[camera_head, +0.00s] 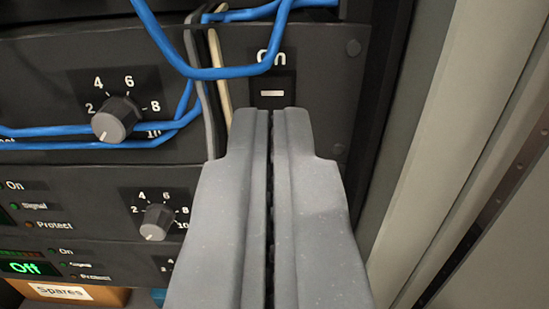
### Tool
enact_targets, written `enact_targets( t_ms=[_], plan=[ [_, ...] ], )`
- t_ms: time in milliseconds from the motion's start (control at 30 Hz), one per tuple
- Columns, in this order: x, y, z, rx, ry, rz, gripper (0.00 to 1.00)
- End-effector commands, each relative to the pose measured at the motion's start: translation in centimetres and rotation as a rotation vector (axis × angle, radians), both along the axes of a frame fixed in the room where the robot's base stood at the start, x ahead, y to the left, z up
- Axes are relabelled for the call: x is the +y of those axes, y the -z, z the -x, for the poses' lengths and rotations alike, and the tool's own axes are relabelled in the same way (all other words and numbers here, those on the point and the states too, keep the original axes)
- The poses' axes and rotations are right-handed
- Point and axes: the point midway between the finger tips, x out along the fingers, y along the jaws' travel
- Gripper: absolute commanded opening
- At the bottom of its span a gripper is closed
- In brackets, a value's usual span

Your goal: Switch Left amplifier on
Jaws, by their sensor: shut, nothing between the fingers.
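My gripper (270,112) is shut and empty, pointing forward at a dark rack panel (330,85). Just above its fingertips is a small black rocker switch (272,92) with a pale bar mark, below the white label "On". The fingertips hide the area just under the switch; I cannot tell whether they touch the panel. A grey knob (116,119) with a number scale sits on the same panel to the left. No label naming the left amplifier is visible.
Blue cables (215,73) loop across the panel above and left of the switch, with grey and cream cables beside them. Lower units have another knob (157,222) and a green "Off" display (31,267). A "Spares" box (62,292) is lower left. A pale frame (460,130) stands right.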

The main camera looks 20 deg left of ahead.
Motion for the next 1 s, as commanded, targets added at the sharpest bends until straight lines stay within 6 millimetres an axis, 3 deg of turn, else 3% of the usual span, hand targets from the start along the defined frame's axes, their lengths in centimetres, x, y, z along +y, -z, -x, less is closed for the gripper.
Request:
enact_targets(
  t_ms=[200,400,600,1000],
  plan=[
    [-1.9,-0.6,4.4,0.003,0.006,-0.003,0.00],
    [-2.9,-0.9,7.0,0.004,0.005,-0.002,0.00],
    [-3.3,-0.9,8.1,0.004,0.004,-0.001,0.00],
    [-3.4,-0.9,8.2,0.002,0.005,0.000,0.00]
  ],
)
